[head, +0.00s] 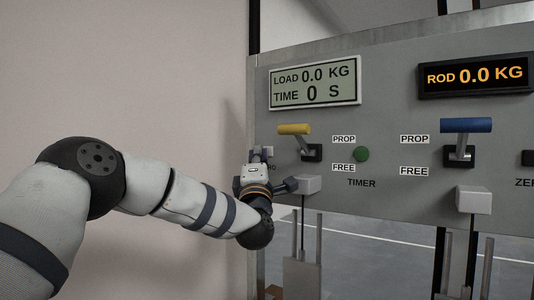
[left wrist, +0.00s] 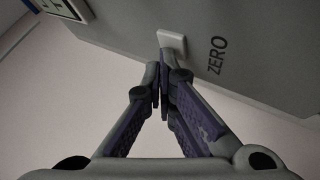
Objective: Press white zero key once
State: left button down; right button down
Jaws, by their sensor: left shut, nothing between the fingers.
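The white zero key (left wrist: 172,42) is a small pale block on the grey panel in the left wrist view, with the ZERO label (left wrist: 217,55) to its right. My left gripper (left wrist: 162,72) is shut and empty. Its fingertips appear just at the key's lower edge; whether they touch it I cannot tell. In the head view my left gripper (head: 260,162) is at the panel's left edge and hides most of the key and its label. My right gripper is not in view.
The grey panel (head: 385,120) carries a LOAD 0.0 KG and TIME 0 S display (head: 315,81) and a ROD 0.0 KG display (head: 475,75). A yellow lever (head: 294,129), a green timer button (head: 361,154) and a blue lever (head: 466,125) stick out right of my gripper.

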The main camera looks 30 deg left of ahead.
pick_arm(q)
jog(key=shift+r, duration=0.2)
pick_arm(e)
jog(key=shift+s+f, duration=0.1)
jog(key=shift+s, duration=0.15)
pick_arm(q)
jog(key=shift+r, duration=0.15)
dwell(0.3)
jog(key=shift+s, duration=0.15)
jog(key=shift+s+f+p, duration=0.35)
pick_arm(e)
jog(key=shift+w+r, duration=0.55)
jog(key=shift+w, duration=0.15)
